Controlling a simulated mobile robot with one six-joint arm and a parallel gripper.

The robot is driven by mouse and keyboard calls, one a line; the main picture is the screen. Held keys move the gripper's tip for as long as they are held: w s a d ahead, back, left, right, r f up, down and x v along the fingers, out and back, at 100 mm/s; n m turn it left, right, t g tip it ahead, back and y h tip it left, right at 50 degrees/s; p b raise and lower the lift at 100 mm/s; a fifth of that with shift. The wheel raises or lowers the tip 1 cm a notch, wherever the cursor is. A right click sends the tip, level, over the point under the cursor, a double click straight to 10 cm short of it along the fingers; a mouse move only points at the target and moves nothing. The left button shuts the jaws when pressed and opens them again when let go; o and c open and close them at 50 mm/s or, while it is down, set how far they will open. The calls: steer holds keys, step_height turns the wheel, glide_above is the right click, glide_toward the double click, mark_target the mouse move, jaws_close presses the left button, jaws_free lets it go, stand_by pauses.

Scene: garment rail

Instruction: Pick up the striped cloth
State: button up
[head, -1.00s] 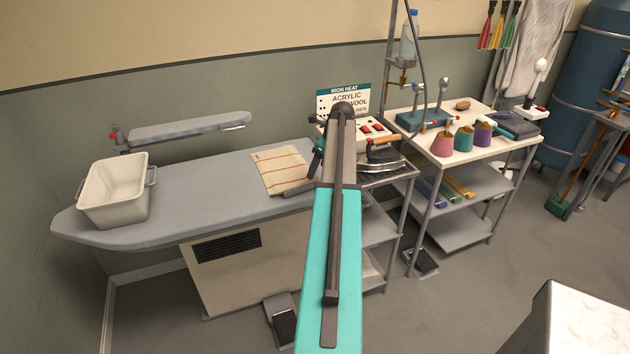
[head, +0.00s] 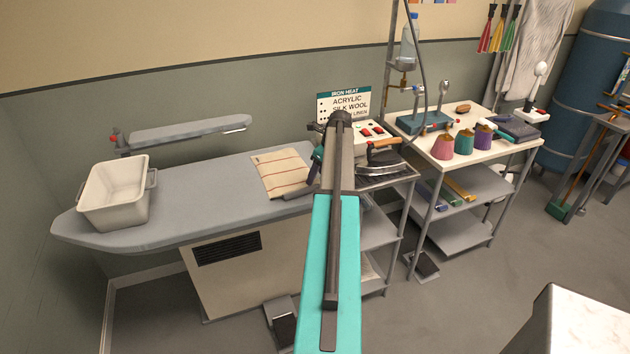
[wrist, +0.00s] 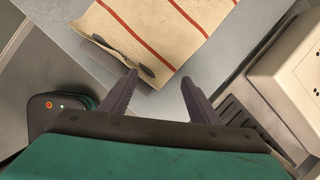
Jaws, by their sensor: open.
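The striped cloth (head: 281,172) is cream with thin red stripes and lies on the grey ironing board, near its right end. In the wrist view the cloth (wrist: 165,35) fills the top middle, and its near edge is curled with dark shadowed gaps. My gripper (wrist: 158,84) is open, with nothing between its two dark fingers. The fingertips are close to the cloth's near edge in that view; I cannot tell whether they touch it. In the head view my arm hides most of my gripper, at the right of the cloth.
A white basin (head: 113,195) stands on the left of the ironing board (head: 190,205). An iron (head: 383,160) rests on a stand right of my arm. A pale box (wrist: 292,75) is close at the right in the wrist view. Thread cones (head: 464,141) stand on the cart.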

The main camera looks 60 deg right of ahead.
jaws_close()
step_height(320, 180, up, 12)
steer(key=p, duration=0.7)
stand_by(0.5)
step_height(320, 180, up, 9)
steer(key=shift+p, duration=0.4)
steer(key=shift+r, duration=0.1)
step_height(320, 180, up, 9)
stand_by(0.7)
step_height(320, 180, up, 9)
stand_by(0.6)
